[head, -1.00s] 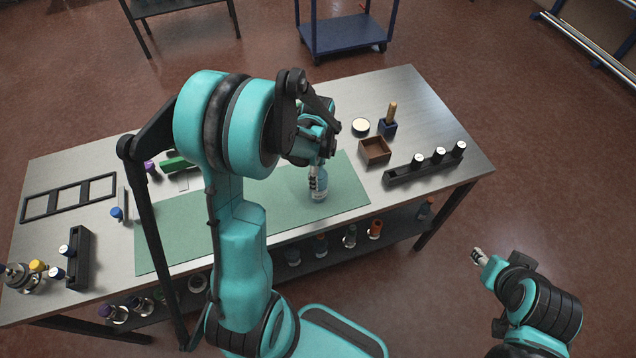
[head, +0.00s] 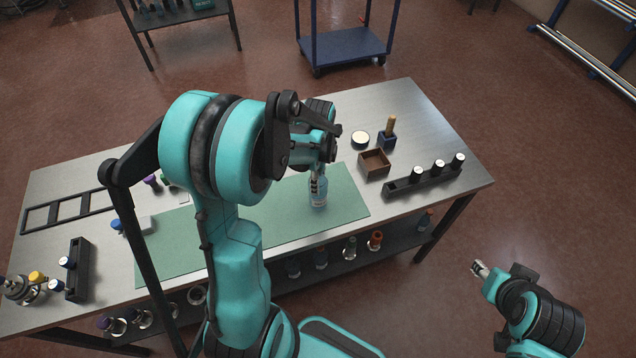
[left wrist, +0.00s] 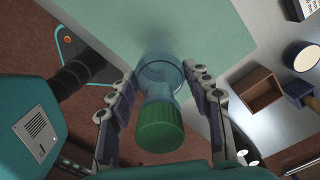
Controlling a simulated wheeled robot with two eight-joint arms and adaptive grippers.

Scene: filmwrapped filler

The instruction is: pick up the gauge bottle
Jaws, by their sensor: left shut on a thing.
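The clear, bluish bottle with a green cap (left wrist: 160,128), which I take for the gauge bottle, stands between the fingers of my left gripper (left wrist: 160,100). In the head view the bottle (head: 318,193) shows below my left gripper (head: 317,170), over the green mat (head: 345,190). My left gripper is shut on it. I cannot tell whether its base touches the mat. My right gripper (head: 479,268) is off to the right, beyond the table and away from the bottle; its fingers are too small to read.
A brown open box (head: 374,163), a round white-topped tin (head: 360,139) and a blue block with a wooden handle (head: 387,135) stand right of the mat. A black rack (head: 425,176) holds white-capped items. Several bottles stand on the lower shelf. My left arm hides the mat's middle.

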